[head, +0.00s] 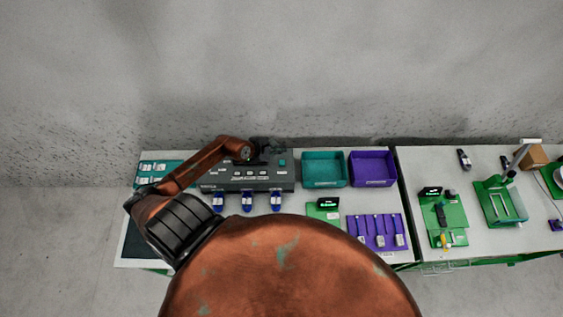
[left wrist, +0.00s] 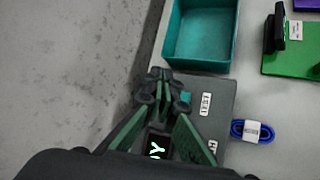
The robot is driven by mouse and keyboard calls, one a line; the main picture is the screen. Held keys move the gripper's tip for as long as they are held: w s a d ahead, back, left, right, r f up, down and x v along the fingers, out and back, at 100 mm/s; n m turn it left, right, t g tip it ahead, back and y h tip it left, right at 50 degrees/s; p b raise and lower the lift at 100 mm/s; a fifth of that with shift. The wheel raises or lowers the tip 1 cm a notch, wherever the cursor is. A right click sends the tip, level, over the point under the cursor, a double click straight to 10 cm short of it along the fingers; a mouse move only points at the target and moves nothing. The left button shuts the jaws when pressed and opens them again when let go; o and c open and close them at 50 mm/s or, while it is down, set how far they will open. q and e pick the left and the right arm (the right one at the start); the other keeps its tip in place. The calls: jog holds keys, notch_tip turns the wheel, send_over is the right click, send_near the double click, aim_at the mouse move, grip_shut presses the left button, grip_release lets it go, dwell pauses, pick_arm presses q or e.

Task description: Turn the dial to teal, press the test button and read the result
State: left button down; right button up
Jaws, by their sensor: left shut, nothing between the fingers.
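The dark grey test unit (head: 245,184) stands on the left table against the wall, with white labels on its face. A small teal button (head: 283,162) is at its right end; it also shows in the left wrist view (left wrist: 186,97), just beside the fingertips. My left gripper (head: 264,153) is over the unit's back right part, shut and empty; its closed fingers (left wrist: 163,80) show in the left wrist view. Behind them, part of a lit display (left wrist: 157,150) shows a "Y"; the rest is covered. I cannot make out the dial. My right gripper is out of view.
Several blue cable coils (head: 247,202) lie before the unit. A teal bin (head: 324,181) and a purple bin (head: 372,183) stand to its right. A purple tray (head: 354,233) and a green board with a display (head: 328,202) lie in front. A second table continues right.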

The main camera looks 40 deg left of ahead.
aim_at(281, 163)
pick_arm(q)
notch_tip(281, 163, down, 3)
jog(key=shift+f+b, duration=0.15)
jog(key=shift+b, duration=1.1)
notch_tip(281, 163, down, 5)
jog(key=b, duration=0.3)
jog(key=shift+w+b, duration=0.1)
jog(key=shift+b, duration=0.3)
jog(key=shift+f, duration=0.1)
jog(key=shift+f+b, duration=0.15)
jog(key=shift+b, duration=0.25)
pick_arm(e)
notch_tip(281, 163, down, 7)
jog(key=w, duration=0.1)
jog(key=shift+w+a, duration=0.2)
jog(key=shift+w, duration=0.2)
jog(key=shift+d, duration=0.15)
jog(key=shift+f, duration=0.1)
pick_arm(q)
jog(key=shift+f+b, duration=0.35)
jog(key=shift+f, duration=0.05)
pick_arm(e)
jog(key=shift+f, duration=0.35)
